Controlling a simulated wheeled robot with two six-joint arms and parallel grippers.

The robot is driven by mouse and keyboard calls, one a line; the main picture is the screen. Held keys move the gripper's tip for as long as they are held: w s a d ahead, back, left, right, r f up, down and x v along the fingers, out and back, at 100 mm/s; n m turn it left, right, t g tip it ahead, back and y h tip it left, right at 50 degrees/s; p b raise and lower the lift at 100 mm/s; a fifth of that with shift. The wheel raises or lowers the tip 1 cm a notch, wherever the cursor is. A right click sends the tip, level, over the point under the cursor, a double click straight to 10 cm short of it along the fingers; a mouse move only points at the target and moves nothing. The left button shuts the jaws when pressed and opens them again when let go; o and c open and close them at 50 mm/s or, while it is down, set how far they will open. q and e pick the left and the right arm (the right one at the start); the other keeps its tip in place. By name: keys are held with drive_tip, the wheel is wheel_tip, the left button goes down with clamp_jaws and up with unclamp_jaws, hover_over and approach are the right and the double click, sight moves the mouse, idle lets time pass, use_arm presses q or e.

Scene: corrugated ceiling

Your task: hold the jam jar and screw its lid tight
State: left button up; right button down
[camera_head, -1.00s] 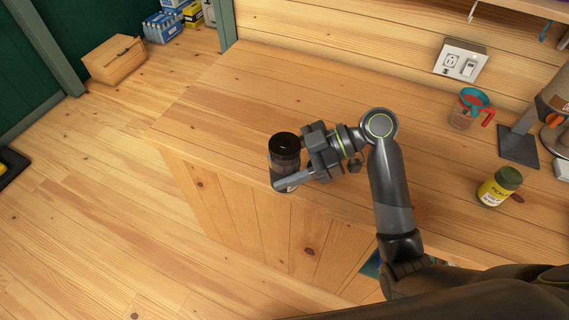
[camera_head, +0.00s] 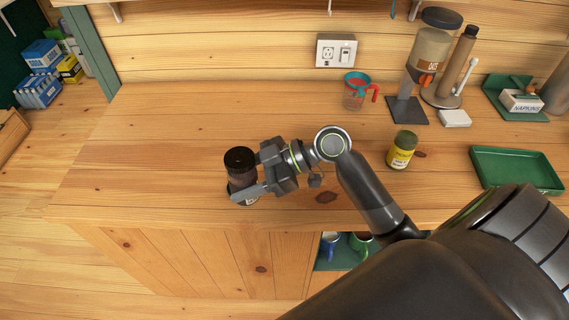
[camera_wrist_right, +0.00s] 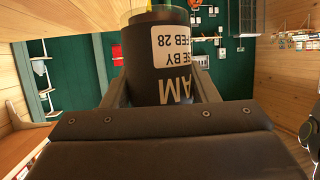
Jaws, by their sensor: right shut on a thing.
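The jam jar (camera_head: 242,171) is dark, with a black lid (camera_head: 239,157) seated on top, and looks upright near the counter's front edge. I cannot tell whether its base touches the wood. My right gripper (camera_head: 251,180) comes from the right and is shut on the jar's body below the lid. How tight the lid is cannot be seen. My left gripper is not in view.
A yellow jar (camera_head: 402,150), a measuring cup (camera_head: 356,92), a dispenser (camera_head: 428,60) and a green tray (camera_head: 515,169) stand to the right on the wooden counter (camera_head: 160,150). Mugs (camera_head: 331,243) sit on a shelf below. The counter left of the jar is clear.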

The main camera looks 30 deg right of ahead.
drive_tip(key=s+d+r+m+t+h, duration=0.1)
drive_tip(key=s+d+r+m+t, duration=0.1)
drive_tip(key=d, duration=0.3)
drive_tip(key=shift+s+d+r+m+t+h, duration=0.35)
drive_tip(key=shift+r+m+t, duration=0.1)
drive_tip(key=shift+m+t, duration=0.2)
drive_tip(key=shift+w, duration=0.1)
